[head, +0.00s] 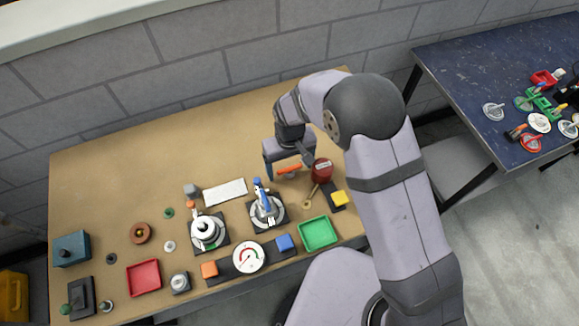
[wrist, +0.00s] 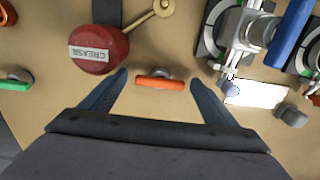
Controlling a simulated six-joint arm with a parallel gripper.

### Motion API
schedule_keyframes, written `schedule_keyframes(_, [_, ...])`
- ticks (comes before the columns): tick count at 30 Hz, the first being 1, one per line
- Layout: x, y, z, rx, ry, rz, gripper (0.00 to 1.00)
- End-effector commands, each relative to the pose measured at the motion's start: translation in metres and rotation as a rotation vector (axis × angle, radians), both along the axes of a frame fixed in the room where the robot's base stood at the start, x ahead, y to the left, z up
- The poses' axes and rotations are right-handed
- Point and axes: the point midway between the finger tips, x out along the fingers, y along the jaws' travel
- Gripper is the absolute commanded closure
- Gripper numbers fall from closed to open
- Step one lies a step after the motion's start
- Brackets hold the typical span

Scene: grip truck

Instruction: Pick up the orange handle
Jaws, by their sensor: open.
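The orange handle (wrist: 160,83) lies crosswise between the two fingers of my gripper (wrist: 159,80) in the wrist view, with a gap to each finger. A small grey round part shows just behind it. In the head view the orange handle (head: 289,169) lies on the brown table near the red can. My gripper (head: 284,173) is over it there, fingers spread apart and pointing down. My gripper is open and holds nothing. How high the fingertips are above the table is hard to tell.
A red grease can (wrist: 100,48) stands close to the left finger, with a brass piece (wrist: 145,20) beyond it. A blue-handled clamp fixture (head: 266,205) and a white pad (head: 225,192) are nearby. A green tray (head: 333,236) sits at the front edge. The table behind is clear.

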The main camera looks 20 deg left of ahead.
Motion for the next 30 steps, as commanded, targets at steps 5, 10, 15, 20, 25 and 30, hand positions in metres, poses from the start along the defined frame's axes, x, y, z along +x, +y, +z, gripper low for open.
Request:
schedule_keyframes(5, [0.0001,0.0004,-0.0076,0.001,-0.001,0.0,0.19])
schedule_keyframes(10, [0.0001,0.0004,-0.0083,0.001,-0.001,0.0,0.19])
schedule_keyframes(15, [-0.0001,0.0004,-0.0081,0.001,-0.001,0.0,0.5])
schedule_keyframes(20, [0.0,0.0004,-0.0078,0.001,-0.001,0.0,0.65])
schedule_keyframes(25, [0.0001,0.0005,-0.0074,0.001,-0.001,0.0,0.65])
schedule_keyframes(30, [0.0004,0.0008,-0.0009,0.001,-0.001,0.0,0.65])
